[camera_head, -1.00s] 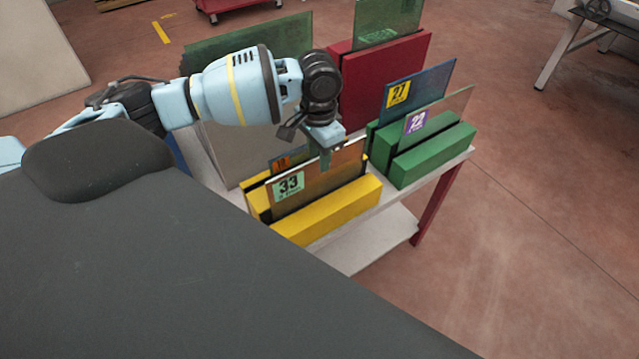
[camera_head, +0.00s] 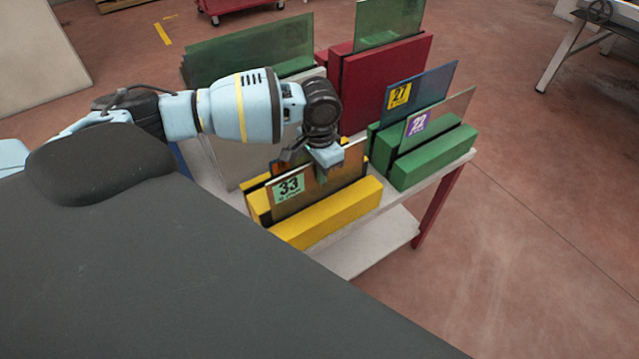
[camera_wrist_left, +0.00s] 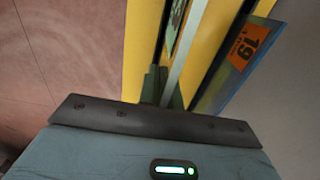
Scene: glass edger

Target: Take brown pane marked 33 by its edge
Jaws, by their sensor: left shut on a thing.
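The brown pane marked 33 (camera_head: 318,188) stands upright in the yellow rack (camera_head: 330,214), with its green label at the left end of its near face. My left gripper (camera_head: 327,172) comes down from above and is shut on the pane's top edge. In the left wrist view the pane (camera_wrist_left: 187,50) runs edge-on between the two fingers of my left gripper (camera_wrist_left: 164,88). The fingertips are partly hidden by the gripper's body there. My right gripper is not in view.
A blue pane with an orange 19 label (camera_wrist_left: 240,50) stands close beside in the yellow rack. A green rack (camera_head: 430,157) holds panes marked 27 (camera_head: 430,83) and 22 (camera_head: 447,112). A red rack (camera_head: 385,85) stands behind.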

